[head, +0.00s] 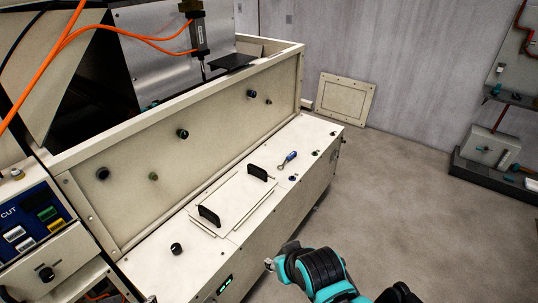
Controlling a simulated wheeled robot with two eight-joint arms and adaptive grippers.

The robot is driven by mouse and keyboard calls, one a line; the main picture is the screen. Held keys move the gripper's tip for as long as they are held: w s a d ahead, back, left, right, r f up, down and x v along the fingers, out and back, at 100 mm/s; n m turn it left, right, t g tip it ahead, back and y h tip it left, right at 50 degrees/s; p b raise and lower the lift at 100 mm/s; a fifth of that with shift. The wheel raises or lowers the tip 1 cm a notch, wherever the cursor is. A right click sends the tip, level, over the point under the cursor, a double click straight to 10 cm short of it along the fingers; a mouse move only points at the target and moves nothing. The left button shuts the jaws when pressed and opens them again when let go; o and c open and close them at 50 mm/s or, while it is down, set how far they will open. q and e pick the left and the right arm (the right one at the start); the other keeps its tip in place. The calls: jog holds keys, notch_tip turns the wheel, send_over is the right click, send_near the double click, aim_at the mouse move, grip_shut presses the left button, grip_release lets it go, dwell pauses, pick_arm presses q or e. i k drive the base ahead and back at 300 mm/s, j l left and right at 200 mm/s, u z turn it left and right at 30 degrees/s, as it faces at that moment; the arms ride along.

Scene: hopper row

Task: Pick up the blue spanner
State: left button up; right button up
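The blue spanner (287,161) lies on the cream ledge of the machine, right of the two black handles. It has a blue handle at its upper right and a metal end at its lower left. My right arm comes in from the bottom right, in teal and black, and its front end with the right gripper (271,264) is below the ledge's front edge, well apart from the spanner. The gripper's fingers are too small and hidden to read. My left gripper is out of view.
A raised panel with two black handles (209,216) sits on the ledge (305,135) left of the spanner. Dark knobs stand on the ledge and the wall behind it. A control panel (31,230) is at left. Grey floor (400,190) is open at right.

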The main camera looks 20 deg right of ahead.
aim_at(294, 153)
jog(key=i+l+u, duration=0.25)
jog(key=l, duration=0.65)
jog(key=i+l+u, duration=0.2)
jog(key=i+l, duration=0.2)
jog(key=l, duration=0.6)
jog(key=i+l+u, duration=0.25)
jog(key=l, duration=0.75)
jog(key=l+u, duration=0.2)
jog(key=l, duration=0.8)
jog(key=i+l+u, duration=0.1)
jog(key=l+u, duration=0.15)
jog(key=l, duration=0.8)
